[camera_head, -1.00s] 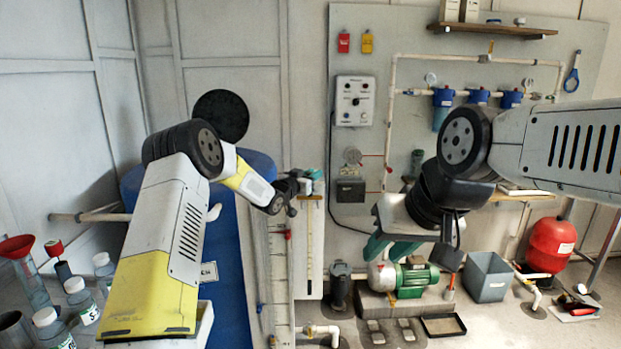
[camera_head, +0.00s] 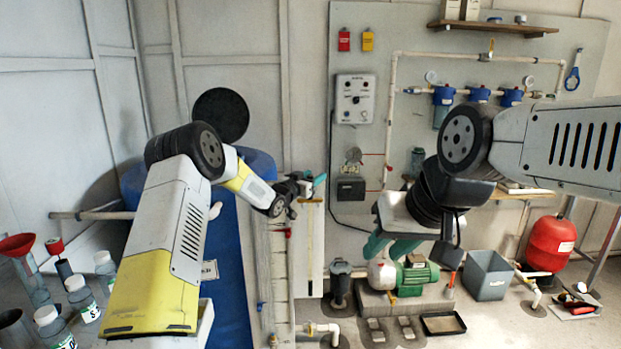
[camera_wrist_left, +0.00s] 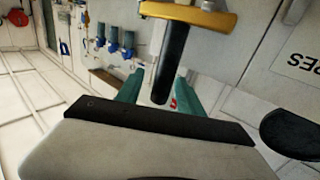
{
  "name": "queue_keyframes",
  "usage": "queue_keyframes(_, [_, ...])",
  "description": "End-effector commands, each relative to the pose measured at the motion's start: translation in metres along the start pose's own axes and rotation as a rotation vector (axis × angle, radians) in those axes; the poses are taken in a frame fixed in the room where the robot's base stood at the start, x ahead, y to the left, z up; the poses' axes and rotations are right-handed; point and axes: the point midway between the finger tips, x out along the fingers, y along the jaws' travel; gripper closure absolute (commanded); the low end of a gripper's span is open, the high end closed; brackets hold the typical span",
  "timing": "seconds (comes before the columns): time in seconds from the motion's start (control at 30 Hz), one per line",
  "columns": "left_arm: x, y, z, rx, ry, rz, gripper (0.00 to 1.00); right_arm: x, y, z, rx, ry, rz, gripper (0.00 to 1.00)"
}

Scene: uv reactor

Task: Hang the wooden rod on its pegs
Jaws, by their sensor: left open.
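A thin upright brown strip (camera_head: 309,240) shows on a narrow white panel below my left gripper in the head view. I cannot tell surely whether it is the wooden rod, and I cannot make out the pegs. My left gripper (camera_head: 310,185) is open above the panel's top. In the left wrist view its two teal fingers (camera_wrist_left: 157,90) are apart. A black cylinder (camera_wrist_left: 174,55) with a gold-brown top (camera_wrist_left: 190,13) shows between them; contact is unclear. My right gripper (camera_head: 390,247) hangs open and empty in front of the green pump.
Bottles (camera_head: 82,297) and a red funnel (camera_head: 17,245) are at lower left. The green pump (camera_head: 415,277), a grey bin (camera_head: 488,276) and a red tank (camera_head: 551,245) stand at right. Blue filters (camera_head: 443,96) hang on the wall board.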

Motion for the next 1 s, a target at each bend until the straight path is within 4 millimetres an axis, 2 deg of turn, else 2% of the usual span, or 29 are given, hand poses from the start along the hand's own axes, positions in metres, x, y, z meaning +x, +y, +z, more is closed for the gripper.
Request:
queue_keyframes(0.17, [-0.007,-0.001,0.000,0.000,-0.002,-0.001,0.55,0.000,0.000,0.000,0.000,0.000,0.000,0.68])
queue_keyframes(0.5, [-0.062,-0.001,0.000,0.000,-0.001,-0.002,0.55,0.000,0.000,0.000,0.000,0.000,0.000,0.68])
queue_keyframes(0.67, [-0.076,-0.001,-0.002,0.002,-0.004,-0.003,0.55,0.000,0.000,0.000,0.000,0.000,0.000,0.68])
queue_keyframes(0.77, [-0.085,-0.003,-0.014,0.015,-0.034,-0.022,0.55,0.000,0.000,0.000,0.000,0.000,0.000,0.68])
queue_keyframes(0.87, [-0.102,-0.009,-0.036,0.036,-0.104,-0.066,0.55,0.000,0.000,0.000,0.000,0.000,0.000,0.68])
queue_keyframes(1.0, [-0.147,-0.016,-0.070,0.054,-0.247,-0.162,0.55,0.000,0.000,0.000,0.000,0.000,0.000,0.68])
